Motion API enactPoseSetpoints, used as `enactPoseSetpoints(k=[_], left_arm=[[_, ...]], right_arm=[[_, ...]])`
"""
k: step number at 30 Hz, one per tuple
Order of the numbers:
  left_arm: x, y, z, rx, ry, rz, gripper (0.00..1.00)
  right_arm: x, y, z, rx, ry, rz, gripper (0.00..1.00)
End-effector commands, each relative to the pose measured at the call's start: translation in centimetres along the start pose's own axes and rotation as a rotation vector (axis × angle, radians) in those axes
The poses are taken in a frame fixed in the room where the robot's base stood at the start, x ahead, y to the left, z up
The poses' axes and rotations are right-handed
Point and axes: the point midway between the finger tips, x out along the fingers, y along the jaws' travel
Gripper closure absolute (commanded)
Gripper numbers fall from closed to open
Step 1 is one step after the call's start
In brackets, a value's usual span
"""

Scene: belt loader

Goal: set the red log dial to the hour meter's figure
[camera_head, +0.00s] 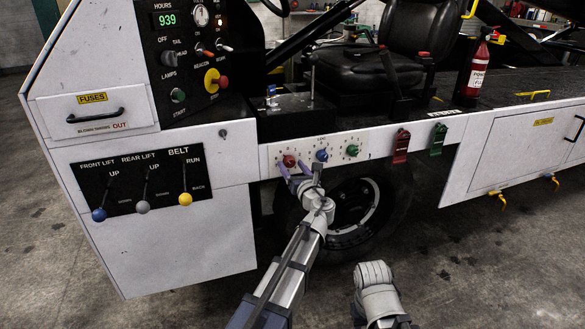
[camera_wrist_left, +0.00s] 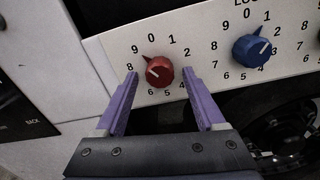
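The hour meter (camera_head: 166,19) shows 939 in green digits. The red log dial (camera_head: 289,160) is the leftmost of three dials on a white numbered plate. In the left wrist view the red dial (camera_wrist_left: 160,72) has its pointer up and to the left, around the 9 or between 9 and 0. My left gripper (camera_head: 294,173) is in front of it. In the left wrist view its purple fingers (camera_wrist_left: 160,80) are open, one on each side of the dial's lower half, with visible gaps to the knob. My right gripper's fingers do not show.
The blue dial (camera_head: 322,155) and green dial (camera_head: 352,150) sit to the right of the red one. Red and green tags (camera_head: 401,147) hang farther right. Lift and belt levers (camera_head: 143,206) stand at the left. A tyre (camera_head: 358,205) is below the plate.

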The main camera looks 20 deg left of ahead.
Motion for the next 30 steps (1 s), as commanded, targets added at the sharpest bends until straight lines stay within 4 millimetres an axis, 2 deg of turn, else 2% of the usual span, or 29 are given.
enactPoseSetpoints(k=[8, 21, 25, 30], left_arm=[[-0.2, 0.0, 0.0, -0.001, 0.000, -0.001, 0.26], [-6.6, 0.1, -0.1, -0.001, 0.000, -0.002, 0.26], [-7.6, 0.0, 0.0, 0.000, 0.000, -0.001, 0.26], [-7.8, 0.0, 0.0, 0.000, 0.000, 0.000, 0.26]], right_arm=[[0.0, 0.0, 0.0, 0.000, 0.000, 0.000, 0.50], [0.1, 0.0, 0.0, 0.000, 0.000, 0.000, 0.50], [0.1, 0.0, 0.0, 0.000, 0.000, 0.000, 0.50], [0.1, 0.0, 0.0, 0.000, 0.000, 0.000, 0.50]])
